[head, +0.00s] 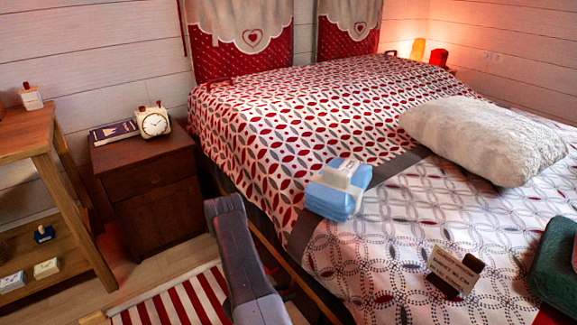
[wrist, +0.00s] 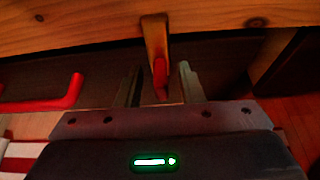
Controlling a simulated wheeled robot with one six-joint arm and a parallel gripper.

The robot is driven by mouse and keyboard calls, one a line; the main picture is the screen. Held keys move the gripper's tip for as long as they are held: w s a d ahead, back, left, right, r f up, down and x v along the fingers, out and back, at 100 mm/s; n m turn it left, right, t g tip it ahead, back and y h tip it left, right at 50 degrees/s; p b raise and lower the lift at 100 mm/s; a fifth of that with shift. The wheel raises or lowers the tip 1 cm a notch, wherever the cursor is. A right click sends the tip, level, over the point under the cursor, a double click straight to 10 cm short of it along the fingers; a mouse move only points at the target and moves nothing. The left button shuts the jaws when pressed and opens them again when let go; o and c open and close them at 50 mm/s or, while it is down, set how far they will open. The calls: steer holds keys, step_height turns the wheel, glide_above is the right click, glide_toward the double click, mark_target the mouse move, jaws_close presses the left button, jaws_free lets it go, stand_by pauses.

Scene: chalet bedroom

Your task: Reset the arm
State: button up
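My gripper (wrist: 159,85) shows in the wrist view with its two fingers apart and nothing held between them. A narrow wooden piece with a red end (wrist: 160,75) shows between and beyond the fingers; I cannot tell whether it touches them. A wooden rail (wrist: 80,38) runs across the top of that view, close to the fingers. In the head view my grey arm (head: 238,255) reaches down beside the bed (head: 300,205), and the gripper itself is not clearly visible there.
A red bar (wrist: 72,92) lies left of the fingers. A nightstand (head: 150,190) with a clock (head: 153,122) stands left of the bed. A wooden shelf (head: 60,165) is farther left. A red-striped rug (head: 175,302) lies on the floor. Blue folded cloth (head: 335,192) is on the bed.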

steer(key=shift+w+d+f, duration=0.15)
steer(key=shift+w+d, duration=0.05)
steer(key=shift+d, duration=0.15)
steer(key=p+v, duration=0.3)
steer(key=v, duration=1.1)
steer(key=b+x, duration=0.3)
steer(key=x, duration=1.1)
steer(key=shift+d+f, duration=0.15)
steer(key=shift+n, duration=0.3)
steer(key=shift+s+h, duration=0.2)
steer(key=shift+h, duration=0.1)
steer(key=shift+n, duration=0.3)
